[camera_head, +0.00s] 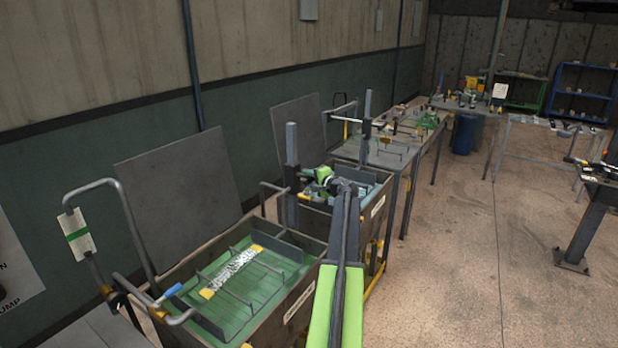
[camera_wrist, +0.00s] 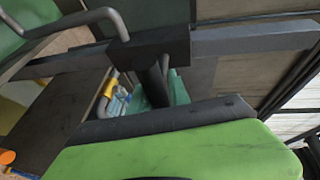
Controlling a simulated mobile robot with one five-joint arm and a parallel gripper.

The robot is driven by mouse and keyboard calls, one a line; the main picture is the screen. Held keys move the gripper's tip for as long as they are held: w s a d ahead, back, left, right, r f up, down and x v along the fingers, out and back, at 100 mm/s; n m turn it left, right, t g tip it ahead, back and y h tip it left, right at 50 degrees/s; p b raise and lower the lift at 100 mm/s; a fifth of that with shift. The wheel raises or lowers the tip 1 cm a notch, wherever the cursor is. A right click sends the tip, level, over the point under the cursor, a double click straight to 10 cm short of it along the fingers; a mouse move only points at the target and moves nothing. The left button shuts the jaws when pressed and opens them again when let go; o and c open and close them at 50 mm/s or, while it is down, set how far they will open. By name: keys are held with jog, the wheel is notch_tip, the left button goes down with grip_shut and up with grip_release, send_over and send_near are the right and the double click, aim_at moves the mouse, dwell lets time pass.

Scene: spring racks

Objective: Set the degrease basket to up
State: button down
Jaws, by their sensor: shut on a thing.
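My gripper (camera_head: 322,181) is at the second tank (camera_head: 325,218), beside its grey upright post (camera_head: 291,150). In the wrist view, a black sliding block (camera_wrist: 150,46) sits around a grey post (camera_wrist: 250,38), and a short dark bar (camera_wrist: 156,86) runs from it towards my gripper. My gripper is shut on this dark bar; the contact itself is largely hidden. The tank labels are too small to read, so I cannot tell which basket is the degrease one.
Grey lids (camera_head: 180,198) stand open behind the tanks. A bent pipe handle (camera_head: 120,215) rises at the near tank's left. A long workbench (camera_head: 380,153) with parts continues beyond the second tank. A dark pedestal (camera_head: 582,235) stands at right. The floor between is clear.

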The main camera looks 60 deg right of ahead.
jog(key=shift+w+d+r, duration=0.1)
jog(key=shift+d+r, duration=0.05)
jog(key=shift+r, duration=0.05)
jog(key=c, duration=1.2)
grip_release()
jog(key=shift+r, duration=0.1)
jog(key=shift+c, duration=0.2)
jog(key=p+v, duration=0.3)
jog(key=v, duration=1.4)
jog(key=shift+s+a, duration=0.2)
jog(key=shift+a, duration=0.05)
